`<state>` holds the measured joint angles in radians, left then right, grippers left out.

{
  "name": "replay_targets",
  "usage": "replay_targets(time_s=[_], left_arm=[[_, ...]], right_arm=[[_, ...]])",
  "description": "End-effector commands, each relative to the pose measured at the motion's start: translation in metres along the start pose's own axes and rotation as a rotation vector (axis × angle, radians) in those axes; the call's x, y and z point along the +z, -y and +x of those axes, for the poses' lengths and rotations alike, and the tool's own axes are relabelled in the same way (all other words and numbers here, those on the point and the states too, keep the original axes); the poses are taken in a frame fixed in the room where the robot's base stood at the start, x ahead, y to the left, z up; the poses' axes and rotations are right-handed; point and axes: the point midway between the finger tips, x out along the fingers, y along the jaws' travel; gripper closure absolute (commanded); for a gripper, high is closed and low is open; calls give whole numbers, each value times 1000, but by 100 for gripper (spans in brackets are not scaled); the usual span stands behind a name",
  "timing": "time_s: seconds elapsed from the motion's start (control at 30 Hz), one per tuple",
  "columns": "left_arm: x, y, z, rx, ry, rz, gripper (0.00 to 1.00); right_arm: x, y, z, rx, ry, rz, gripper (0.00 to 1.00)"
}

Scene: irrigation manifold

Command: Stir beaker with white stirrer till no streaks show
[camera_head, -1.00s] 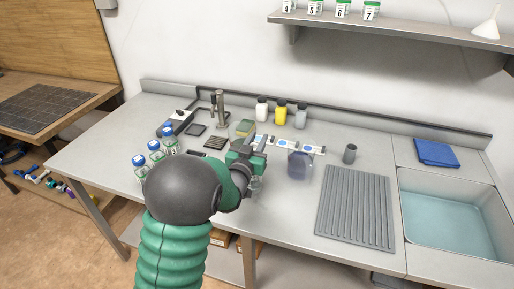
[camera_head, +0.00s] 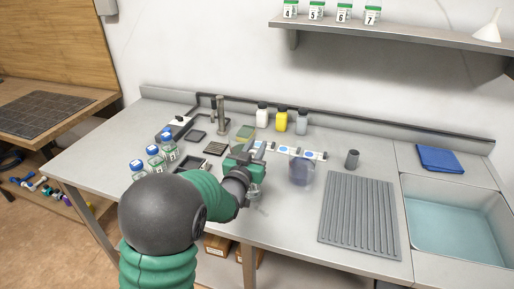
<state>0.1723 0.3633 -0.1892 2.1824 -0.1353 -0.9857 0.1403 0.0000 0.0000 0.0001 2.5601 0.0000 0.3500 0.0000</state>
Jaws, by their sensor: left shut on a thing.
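A clear beaker (camera_head: 301,174) with bluish-violet contents stands on the grey bench, right of my left gripper. Streaks in it are too small to tell. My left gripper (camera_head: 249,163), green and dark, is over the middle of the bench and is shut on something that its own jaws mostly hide. A small clear glass vessel (camera_head: 256,195) shows just below and in front of the gripper; I cannot tell whether they touch. I cannot make out the white stirrer. My right gripper is not in view.
A ribbed grey mat (camera_head: 359,218) and a sink (camera_head: 458,225) lie to the right. A small grey cup (camera_head: 352,159) stands behind the mat. White, yellow and grey bottles (camera_head: 281,120) line the back.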

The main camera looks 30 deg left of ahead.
Motion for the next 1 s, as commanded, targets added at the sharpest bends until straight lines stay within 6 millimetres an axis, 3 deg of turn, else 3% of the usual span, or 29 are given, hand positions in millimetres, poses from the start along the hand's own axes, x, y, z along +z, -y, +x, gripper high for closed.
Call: replay_targets(time_s=[0.17, 1.0], left_arm=[[-6, 0, 0, 0, -1, 0, 100], [-88, 0, 0, 1, -1, 0, 100]], right_arm=[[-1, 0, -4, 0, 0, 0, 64], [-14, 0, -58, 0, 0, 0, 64]])
